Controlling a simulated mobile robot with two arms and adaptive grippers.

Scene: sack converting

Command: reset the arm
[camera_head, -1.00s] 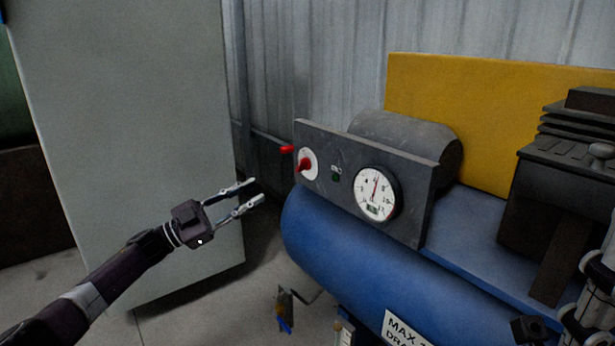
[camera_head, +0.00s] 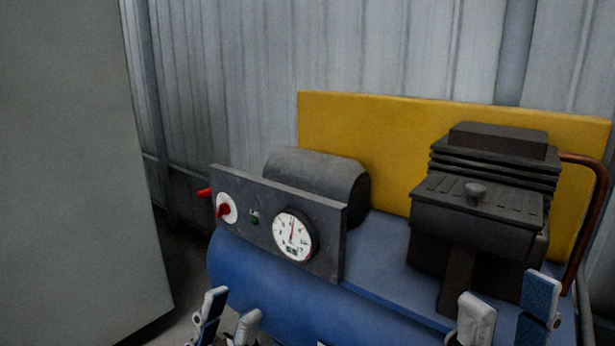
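My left gripper (camera_head: 231,305) shows at the bottom edge, left of centre, in front of the blue tank. Its two fingers point up and stand apart with nothing between them. My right gripper (camera_head: 509,292) shows at the bottom right, also with its fingers apart and empty. Both arms behind the fingers are out of the picture.
A compressor with a blue tank (camera_head: 262,288) stands ahead. Its grey panel (camera_head: 328,268) carries a red knob (camera_head: 224,211) and a dial gauge (camera_head: 293,234). A dark pump (camera_head: 480,215) and a yellow board (camera_head: 385,150) stand behind. A grey cabinet (camera_head: 70,170) is at left.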

